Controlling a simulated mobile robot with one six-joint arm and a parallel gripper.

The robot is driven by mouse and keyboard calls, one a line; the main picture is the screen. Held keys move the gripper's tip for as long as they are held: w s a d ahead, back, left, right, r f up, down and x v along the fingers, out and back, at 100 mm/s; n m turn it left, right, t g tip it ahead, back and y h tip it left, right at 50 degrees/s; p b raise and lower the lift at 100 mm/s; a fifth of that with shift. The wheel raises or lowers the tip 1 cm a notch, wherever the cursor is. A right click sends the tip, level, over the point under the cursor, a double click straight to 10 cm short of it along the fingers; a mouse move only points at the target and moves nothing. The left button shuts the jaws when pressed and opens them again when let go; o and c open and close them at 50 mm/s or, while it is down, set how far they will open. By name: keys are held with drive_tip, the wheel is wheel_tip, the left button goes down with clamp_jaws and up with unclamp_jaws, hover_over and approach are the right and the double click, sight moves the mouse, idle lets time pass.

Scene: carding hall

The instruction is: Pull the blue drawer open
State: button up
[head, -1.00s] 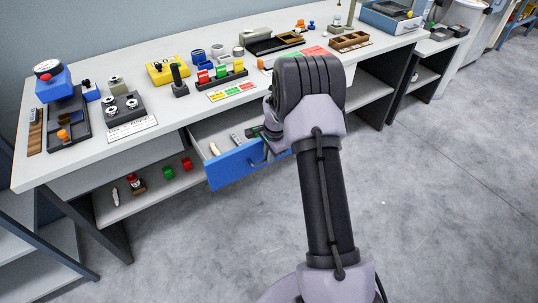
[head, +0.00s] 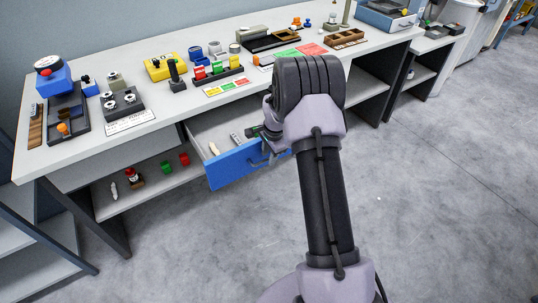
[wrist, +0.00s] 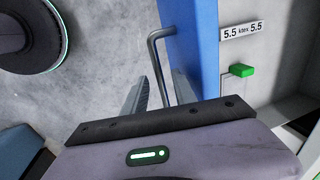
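The blue drawer (head: 232,168) under the long table stands partly open, its grey inside and a few small items showing. Its front shows as a blue strip in the wrist view (wrist: 198,45). The grey bar handle (wrist: 155,58) sticks out from the front. My gripper (wrist: 160,84) is at the handle, which runs between its two fingers. The fingers stand apart; the bar is close to the right finger, and a gap shows towards the left one. In the head view my wrist hides most of my gripper (head: 270,141) and part of the handle.
Inside the drawer lie a green block (wrist: 241,70) and a label reading "5.5 ktex 5.5" (wrist: 242,31). The table (head: 160,140) carries many small goods. Below it, a shelf (head: 150,192) holds several small items. The grey floor (head: 200,245) before the drawer is clear.

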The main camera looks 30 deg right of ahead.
drive_tip(key=shift+r, duration=0.1)
drive_tip(key=s+r+p, duration=0.3)
drive_tip(key=r+p, duration=0.3)
drive_tip(key=r, duration=1.1)
drive_tip(key=shift+s, duration=0.2)
drive_tip(key=shift+d, duration=0.1)
